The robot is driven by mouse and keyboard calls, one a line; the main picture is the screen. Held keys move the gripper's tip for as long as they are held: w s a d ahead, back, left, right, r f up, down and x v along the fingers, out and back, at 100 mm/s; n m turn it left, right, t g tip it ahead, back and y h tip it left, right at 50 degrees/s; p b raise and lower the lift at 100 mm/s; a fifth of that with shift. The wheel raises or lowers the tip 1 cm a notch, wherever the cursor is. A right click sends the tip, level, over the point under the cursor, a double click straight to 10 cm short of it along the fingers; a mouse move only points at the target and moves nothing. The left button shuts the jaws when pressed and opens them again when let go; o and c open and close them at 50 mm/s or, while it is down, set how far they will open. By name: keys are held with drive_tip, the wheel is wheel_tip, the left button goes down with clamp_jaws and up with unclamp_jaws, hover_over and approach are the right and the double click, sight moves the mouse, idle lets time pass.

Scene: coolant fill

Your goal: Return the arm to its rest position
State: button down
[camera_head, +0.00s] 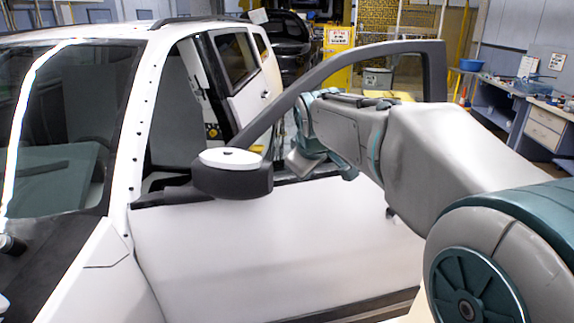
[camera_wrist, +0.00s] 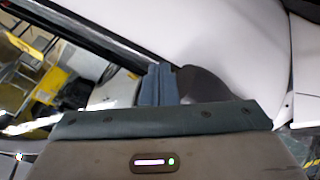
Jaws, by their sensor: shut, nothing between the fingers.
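My arm reaches in from the right in the head view, in front of the open front door (camera_head: 275,260) of a white car. In that view the end of the arm is near the door's window opening, to the right of the side mirror (camera_head: 232,175), and the fingertips are hidden. In the wrist view my gripper (camera_wrist: 159,82) is shut with its two blue-grey fingers together and nothing between them. Beyond the fingers lie a white car panel (camera_wrist: 215,35) and a dark rounded part that may be the mirror.
The dark door window frame (camera_head: 345,60) arches close around and behind my arm. The car's windshield (camera_head: 50,130) is at left. Yellow equipment (camera_head: 335,45) stands behind the car.

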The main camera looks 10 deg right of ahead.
drive_tip(key=s+d+f+m+g, duration=0.2)
drive_tip(key=s+f+m, duration=0.2)
drive_tip(key=s, duration=0.9)
drive_tip(key=s+d+f+m+g, duration=0.1)
drive_tip(key=s+f+m, duration=0.3)
drive_tip(key=s+f, duration=0.6)
drive_tip(key=s, duration=0.4)
drive_tip(key=shift+d+g, duration=0.35)
drive_tip(key=shift+g, duration=0.05)
